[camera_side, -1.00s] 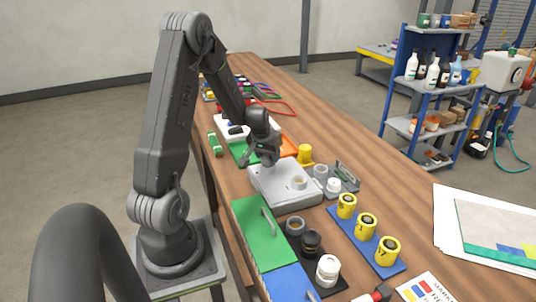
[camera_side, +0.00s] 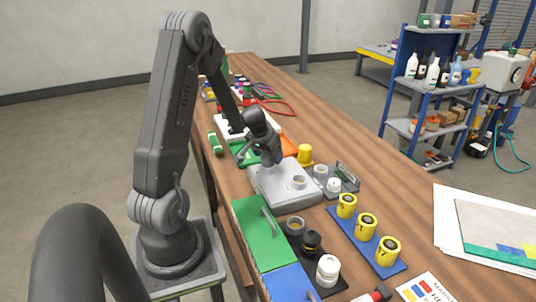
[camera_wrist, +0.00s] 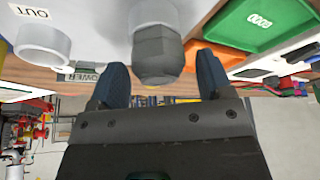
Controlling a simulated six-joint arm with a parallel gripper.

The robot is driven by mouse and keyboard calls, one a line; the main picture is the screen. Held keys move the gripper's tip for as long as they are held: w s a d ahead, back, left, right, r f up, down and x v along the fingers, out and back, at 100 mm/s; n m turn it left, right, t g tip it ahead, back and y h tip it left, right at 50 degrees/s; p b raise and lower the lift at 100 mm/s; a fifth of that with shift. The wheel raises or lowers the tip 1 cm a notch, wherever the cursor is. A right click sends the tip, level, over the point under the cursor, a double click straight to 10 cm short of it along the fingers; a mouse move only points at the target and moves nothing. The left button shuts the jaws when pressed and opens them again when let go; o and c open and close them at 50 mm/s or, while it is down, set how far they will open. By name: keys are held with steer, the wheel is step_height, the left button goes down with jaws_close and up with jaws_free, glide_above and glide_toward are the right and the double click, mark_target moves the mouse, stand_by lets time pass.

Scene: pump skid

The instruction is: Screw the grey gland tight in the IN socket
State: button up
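The grey gland (camera_wrist: 158,55), a dark hexagonal fitting, sits at the mouth of a pale round socket at the top of the wrist view. Its IN label is not visible. My gripper (camera_wrist: 161,66) is open, with one blue-grey finger on each side of the gland and gaps showing on both sides. In the side view, my gripper (camera_side: 256,156) is at the back left of the grey pump box (camera_side: 285,195), and the gland is hidden there. The OUT socket (camera_wrist: 42,42), a pale open ring, stands left of the gland in the wrist view.
A green tray (camera_wrist: 253,25) is close on the right in the wrist view. In the side view, a yellow part (camera_side: 305,153) stands behind the box. A grey tray with round fittings (camera_side: 334,186) is on its right, and a green panel (camera_side: 262,235) lies in front.

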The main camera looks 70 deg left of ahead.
steer(key=shift+o, duration=0.4)
steer(key=shift+n, duration=0.3)
steer(key=shift+n, duration=0.5)
steer(key=shift+n+g+y, duration=0.3)
steer(key=shift+n, duration=0.1)
steer(key=shift+n, duration=0.8)
steer(key=shift+n+g, duration=0.3)
steer(key=shift+g, duration=0.1)
steer(key=shift+n+g+y, duration=0.35)
steer(key=shift+n+g, duration=0.05)
steer(key=shift+n, duration=0.75)
steer(key=shift+n+g+y, duration=0.35)
steer(key=shift+n+g, duration=0.05)
steer(key=shift+n, duration=0.75)
steer(key=shift+c, duration=0.4)
